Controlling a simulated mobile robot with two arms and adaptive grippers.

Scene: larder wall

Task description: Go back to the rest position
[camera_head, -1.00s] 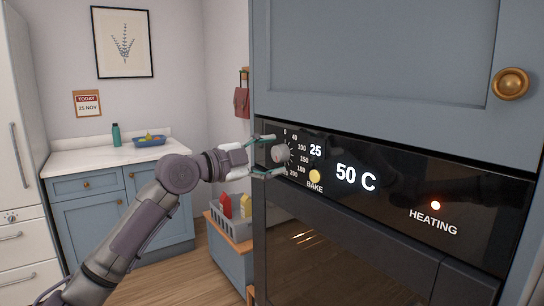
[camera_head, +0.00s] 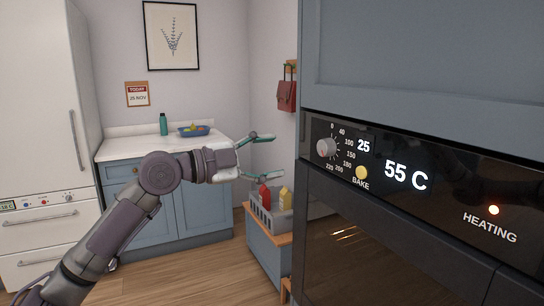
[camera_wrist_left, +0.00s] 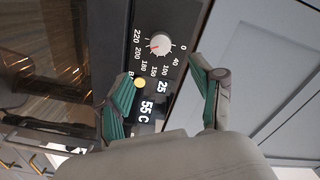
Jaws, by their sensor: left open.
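My left gripper (camera_head: 264,157) is open and empty, to the left of the oven panel (camera_head: 440,190) in the head view. Its teal-padded fingers are spread and apart from the oven knob (camera_head: 326,148). In the left wrist view the knob (camera_wrist_left: 161,44) sits beyond the open fingers (camera_wrist_left: 168,95), with a red mark on it. My right gripper is in neither view.
A grey crate (camera_head: 262,217) with a red and a yellow item stands on a low blue cabinet below the gripper. A counter (camera_head: 120,150) holds a teal bottle (camera_head: 163,124) and a blue tray (camera_head: 182,133). A white fridge (camera_head: 45,100) stands left. Wooden floor is clear between.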

